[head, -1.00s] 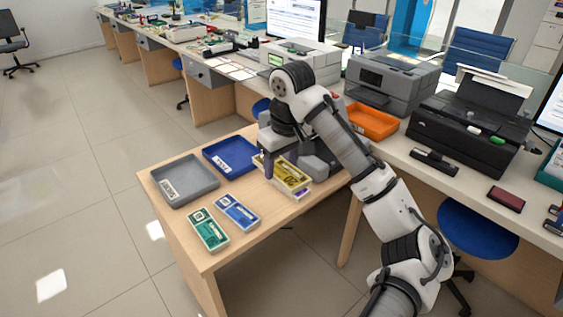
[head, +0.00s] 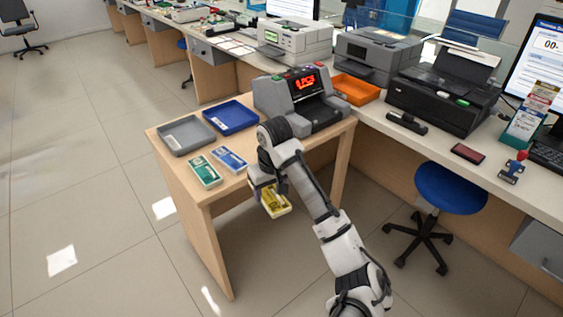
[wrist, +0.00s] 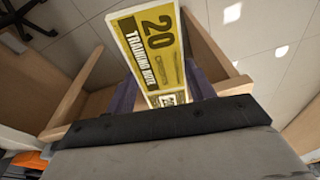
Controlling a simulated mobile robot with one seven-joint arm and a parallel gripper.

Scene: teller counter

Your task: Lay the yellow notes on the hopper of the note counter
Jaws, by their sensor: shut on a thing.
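The yellow notes (head: 273,201) hang below my gripper (head: 266,187), just off the front edge of the small wooden table. In the wrist view the yellow notes (wrist: 158,45) show a "20" and "TRAINING NOTE", and they sit between the two purple-grey fingers (wrist: 165,88). My gripper is shut on them. The note counter (head: 300,97) is grey and dark with a lit red display, and stands at the back right of the table. Its hopper shows no notes that I can make out. My arm hides part of the table's right side.
On the table (head: 176,178) are a grey tray (head: 187,135), a blue tray (head: 231,117), green notes (head: 204,172) and blue notes (head: 229,159). An orange tray (head: 355,90) and printers stand on the long counter behind. A blue stool (head: 450,188) is at the right.

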